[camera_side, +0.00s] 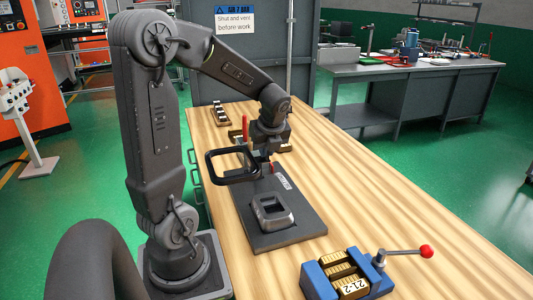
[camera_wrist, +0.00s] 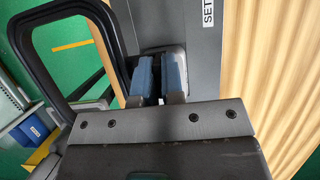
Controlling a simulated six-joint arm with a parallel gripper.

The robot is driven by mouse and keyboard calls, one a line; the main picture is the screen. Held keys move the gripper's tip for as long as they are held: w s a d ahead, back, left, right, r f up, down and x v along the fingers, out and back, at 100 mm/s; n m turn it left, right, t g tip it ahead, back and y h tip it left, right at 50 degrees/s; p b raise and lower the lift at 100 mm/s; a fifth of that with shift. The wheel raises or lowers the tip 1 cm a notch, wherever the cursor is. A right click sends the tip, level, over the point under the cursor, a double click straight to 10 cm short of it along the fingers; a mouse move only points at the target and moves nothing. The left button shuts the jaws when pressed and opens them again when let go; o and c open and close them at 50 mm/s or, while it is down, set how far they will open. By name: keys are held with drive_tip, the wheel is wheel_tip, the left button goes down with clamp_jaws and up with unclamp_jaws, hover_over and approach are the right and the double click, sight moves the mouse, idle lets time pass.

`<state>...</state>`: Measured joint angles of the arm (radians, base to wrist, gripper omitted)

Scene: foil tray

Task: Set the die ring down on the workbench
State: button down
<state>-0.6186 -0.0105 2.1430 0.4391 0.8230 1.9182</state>
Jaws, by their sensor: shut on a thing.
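The die ring is a black, rounded square frame (camera_side: 229,183), held out to the left of my gripper (camera_side: 266,167) in the side view. In the wrist view the ring (camera_wrist: 62,10) fills the upper left, and green floor shows through its opening. My gripper's blue fingers (camera_wrist: 158,75) are shut on one side of the ring; the exact contact is partly hidden. The ring appears raised above the left edge of the wooden workbench (camera_side: 385,215), which also shows in the wrist view (camera_wrist: 262,70).
A dark plate (camera_side: 305,225) bearing a grey die block (camera_side: 273,210) lies on the bench beneath and in front of my gripper. A blue vise (camera_side: 318,280) with a red-knobbed handle stands at the front. Small blocks and a red-handled item sit behind. The bench's right side is clear.

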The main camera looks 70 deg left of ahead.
drive_tip(key=shift+r, duration=2.15)
drive_tip(key=shift+f, duration=0.1)
drive_tip(key=w+d+f+m+h, duration=0.3)
drive_tip(key=w+f+m+h, duration=0.3)
drive_tip(key=m, duration=1.2)
drive_tip(key=w+d+f+m+h, duration=0.3)
drive_tip(key=w+f+m, duration=0.4)
drive_tip(key=m, duration=1.1)
drive_tip(key=shift+w+d+f, duration=0.1)
drive_tip(key=shift+w+f, duration=0.05)
drive_tip(key=shift+f, duration=0.95)
drive_tip(key=shift+w+d+f, duration=0.1)
drive_tip(key=shift+w+f, duration=0.1)
drive_tip(key=shift+f, duration=0.95)
drive_tip(key=shift+w+f, duration=0.15)
drive_tip(key=shift+f, duration=0.95)
drive_tip(key=c, duration=1.5)
unclamp_jaws()
drive_tip(key=shift+r, duration=0.1)
